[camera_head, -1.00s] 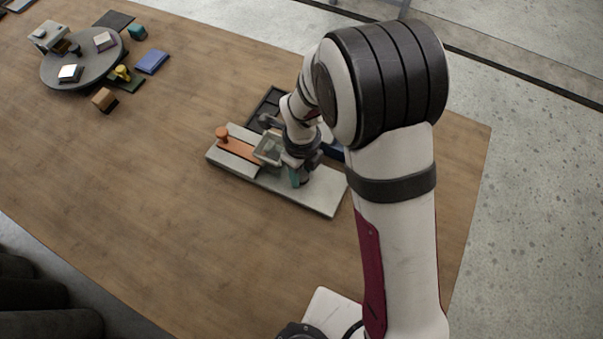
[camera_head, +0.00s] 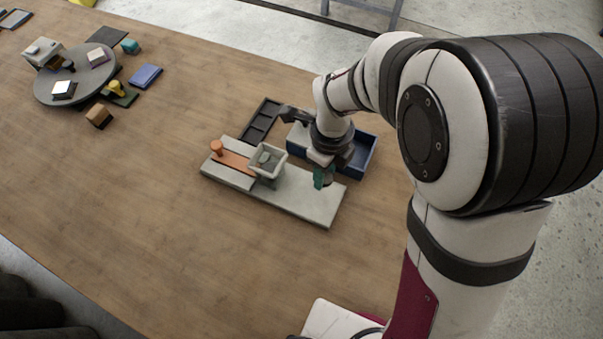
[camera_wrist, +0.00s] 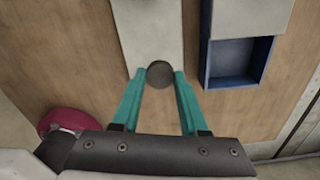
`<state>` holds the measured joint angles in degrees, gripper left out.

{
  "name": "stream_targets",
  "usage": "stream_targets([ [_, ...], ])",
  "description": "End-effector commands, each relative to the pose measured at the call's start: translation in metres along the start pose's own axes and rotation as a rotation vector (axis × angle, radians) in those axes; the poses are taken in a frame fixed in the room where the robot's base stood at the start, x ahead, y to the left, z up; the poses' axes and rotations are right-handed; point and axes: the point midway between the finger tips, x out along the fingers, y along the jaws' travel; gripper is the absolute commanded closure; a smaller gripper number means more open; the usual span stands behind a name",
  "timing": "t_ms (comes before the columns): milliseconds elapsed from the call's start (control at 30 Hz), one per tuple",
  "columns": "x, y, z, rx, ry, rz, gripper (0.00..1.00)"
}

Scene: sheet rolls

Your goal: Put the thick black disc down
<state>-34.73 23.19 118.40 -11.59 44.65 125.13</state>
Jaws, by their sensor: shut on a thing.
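The thick black disc (camera_wrist: 160,74) sits between the teal fingertips of my gripper (camera_wrist: 160,77) in the wrist view, with a finger touching it on each side. My gripper is shut on it. In the head view my gripper (camera_head: 322,178) is over the right part of the long light grey board (camera_head: 300,203); I cannot make out the disc there. In the wrist view the end of the board (camera_wrist: 150,35) lies behind the disc. How high the disc is above the board I cannot tell.
A blue open box (camera_head: 366,156) stands behind my gripper. A black sectioned tray (camera_head: 262,120) lies to its left. A grey hopper-like container (camera_head: 268,164) and an orange piece with a knob (camera_head: 230,158) are on the board's left part. The wooden table (camera_head: 150,200) is bare in front.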

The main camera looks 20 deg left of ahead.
Motion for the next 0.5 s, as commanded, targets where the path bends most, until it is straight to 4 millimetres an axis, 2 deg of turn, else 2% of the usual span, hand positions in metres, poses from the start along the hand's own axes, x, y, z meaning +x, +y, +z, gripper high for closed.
stream_targets([
  [133, -0.02, -0.014, -0.031, 0.005, -0.001, -0.002, 1.0],
  [333, -0.033, -0.032, -0.054, -0.002, 0.0, 0.0, 1.0],
  [500, -0.031, -0.082, -0.079, -0.041, 0.0, 0.0, 1.0],
])
